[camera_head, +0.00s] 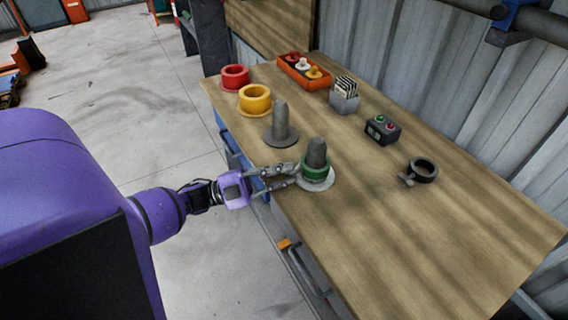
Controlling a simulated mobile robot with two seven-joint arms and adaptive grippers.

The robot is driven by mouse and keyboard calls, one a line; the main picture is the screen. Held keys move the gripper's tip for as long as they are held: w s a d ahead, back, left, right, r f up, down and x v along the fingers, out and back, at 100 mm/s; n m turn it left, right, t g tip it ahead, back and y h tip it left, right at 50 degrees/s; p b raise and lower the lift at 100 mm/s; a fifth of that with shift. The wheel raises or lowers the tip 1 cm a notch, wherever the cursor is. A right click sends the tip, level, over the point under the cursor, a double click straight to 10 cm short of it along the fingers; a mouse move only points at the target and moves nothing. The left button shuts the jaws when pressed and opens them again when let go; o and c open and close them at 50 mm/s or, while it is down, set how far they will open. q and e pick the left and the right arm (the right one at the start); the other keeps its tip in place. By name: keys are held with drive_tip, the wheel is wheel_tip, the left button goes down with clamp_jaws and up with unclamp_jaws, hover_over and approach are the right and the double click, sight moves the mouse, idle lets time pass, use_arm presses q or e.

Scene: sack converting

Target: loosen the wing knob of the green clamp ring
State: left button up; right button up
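The green clamp ring (315,173) sits around the lower part of a grey post (317,152), just above a pale round base (318,184) near the table's front edge. My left gripper (296,175) reaches in from the left, with its fingertips right beside the ring's left side. Its two fingers look apart, one above the other in the picture. I cannot make out the wing knob; it may be hidden at the fingertips. I cannot tell whether the fingers touch the ring. My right gripper is not in view.
A second grey post (281,120) stands close behind-left. Red (235,77) and yellow (255,99) rings, an orange tray (303,72), a grey card holder (344,97), a button box (382,130) and a dark clamp ring (422,171) lie on the wooden table (420,245). Its right front is clear.

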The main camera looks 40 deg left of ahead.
use_arm(q)
drive_tip(key=shift+s+a+f, duration=0.2)
drive_tip(key=shift+s, duration=0.05)
drive_tip(key=v, duration=0.7)
drive_tip(key=shift+a, duration=0.15)
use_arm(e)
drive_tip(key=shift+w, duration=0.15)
use_arm(q)
drive_tip(key=shift+s+r, duration=0.1)
